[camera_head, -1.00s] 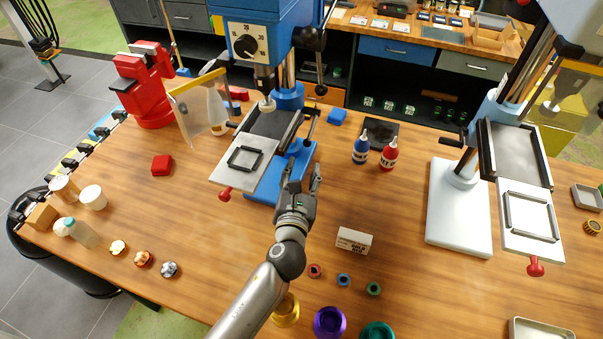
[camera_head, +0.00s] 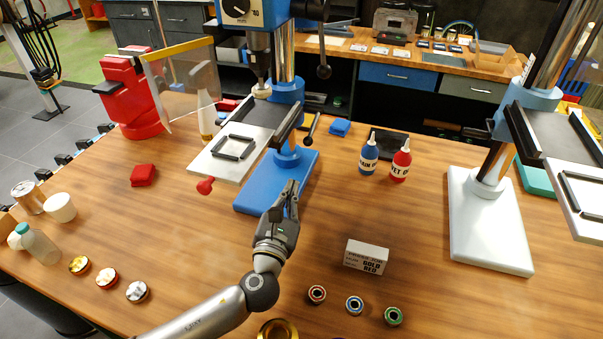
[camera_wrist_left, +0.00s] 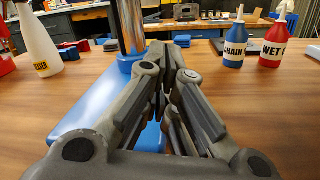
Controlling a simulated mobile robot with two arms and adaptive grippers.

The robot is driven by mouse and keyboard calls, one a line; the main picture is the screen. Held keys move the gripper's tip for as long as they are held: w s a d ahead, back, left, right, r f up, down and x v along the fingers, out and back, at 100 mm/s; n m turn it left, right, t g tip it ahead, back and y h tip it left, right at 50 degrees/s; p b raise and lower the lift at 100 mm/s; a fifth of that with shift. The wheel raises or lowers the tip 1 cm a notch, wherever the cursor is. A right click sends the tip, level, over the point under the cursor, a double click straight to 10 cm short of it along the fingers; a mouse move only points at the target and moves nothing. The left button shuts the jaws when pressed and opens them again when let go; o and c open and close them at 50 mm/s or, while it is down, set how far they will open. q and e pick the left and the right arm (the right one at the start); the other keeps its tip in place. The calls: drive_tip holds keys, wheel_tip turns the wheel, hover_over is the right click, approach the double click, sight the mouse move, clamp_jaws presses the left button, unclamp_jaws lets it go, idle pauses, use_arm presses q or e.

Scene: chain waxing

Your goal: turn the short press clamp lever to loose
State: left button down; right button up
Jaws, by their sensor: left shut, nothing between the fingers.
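The blue drill press, nearest my left arm, has a blue base (camera_head: 262,200), a grey work table (camera_head: 232,155) and a steel column. A dark lever (camera_head: 312,128) sticks out by the column at table height; it looks like the clamp lever. My left gripper (camera_head: 291,186) is shut and empty, over the right front part of the blue base, below and apart from the lever. In the left wrist view the shut fingers (camera_wrist_left: 172,55) point toward the column (camera_wrist_left: 128,28); the lever cannot be made out there. My right gripper is out of view.
A blue bottle (camera_head: 369,155) and a red bottle (camera_head: 400,162) stand right of the press. A white box (camera_head: 366,256) lies right of my gripper. A second press with a white base (camera_head: 487,225) stands at the right.

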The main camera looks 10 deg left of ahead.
sight(314, 127)
use_arm(q)
drive_tip(key=shift+w+a+f, duration=0.1)
drive_tip(key=shift+w+a, duration=0.05)
drive_tip(key=shift+w, duration=0.1)
drive_tip(key=w, duration=0.3)
drive_tip(key=w+p, duration=0.1)
drive_tip(key=w, duration=0.2)
drive_tip(key=w+d, duration=0.1)
drive_tip(key=w, duration=0.2)
drive_tip(key=shift+w+r, duration=0.15)
drive_tip(key=shift+r, duration=0.25)
drive_tip(key=r+p, duration=0.1)
drive_tip(key=s+r+p, duration=0.1)
drive_tip(key=d+r+p, duration=0.1)
drive_tip(key=shift+s+r, duration=0.2)
drive_tip(key=shift+s, duration=0.05)
drive_tip(key=shift+w, duration=0.1)
